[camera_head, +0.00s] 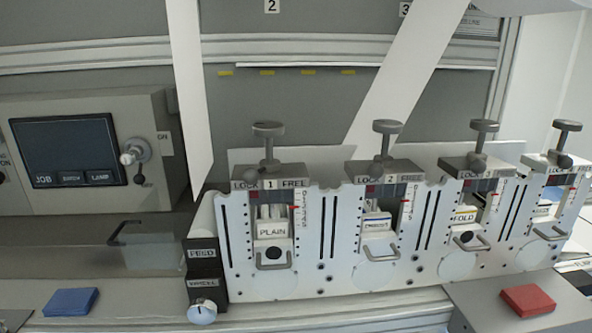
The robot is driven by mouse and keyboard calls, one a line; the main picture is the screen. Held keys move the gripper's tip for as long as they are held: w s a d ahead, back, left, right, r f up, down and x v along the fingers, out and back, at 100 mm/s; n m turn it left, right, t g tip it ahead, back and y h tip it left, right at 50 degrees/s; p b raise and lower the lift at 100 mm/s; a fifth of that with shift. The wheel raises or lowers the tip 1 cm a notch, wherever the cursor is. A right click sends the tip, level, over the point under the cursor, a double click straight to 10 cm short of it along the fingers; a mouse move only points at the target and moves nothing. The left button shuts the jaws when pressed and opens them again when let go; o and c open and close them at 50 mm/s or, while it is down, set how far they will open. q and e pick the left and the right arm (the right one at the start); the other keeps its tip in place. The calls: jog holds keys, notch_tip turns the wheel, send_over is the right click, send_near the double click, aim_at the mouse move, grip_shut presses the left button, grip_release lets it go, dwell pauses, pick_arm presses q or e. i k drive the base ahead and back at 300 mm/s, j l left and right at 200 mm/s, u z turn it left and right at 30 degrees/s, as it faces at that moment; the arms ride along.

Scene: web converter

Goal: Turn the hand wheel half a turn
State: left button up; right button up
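A round pale knob with a bluish face (202,312) sits low at the left end of the white machine frame. It is under a dark block (203,265) with two small labels; the upper seems to read FEED, and the lower is too small to read surely. This knob looks like the hand wheel, but I cannot be certain. Part of its rim and its mounting are hard to make out. Neither of my grippers shows clearly in the head view, and nothing is seen touching the knob.
Several stations with grey top knobs (268,130) and LOCK/FREE plates line the white frame (320,240). A control panel with a screen (68,150) stands left. A blue pad (70,302) and a red pad (527,300) lie in front.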

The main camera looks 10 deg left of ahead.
aim_at(202, 311)
jog(key=i+j, duration=0.1)
jog(key=j, duration=1.45)
jog(key=i+j, duration=0.15)
jog(key=j, duration=0.6)
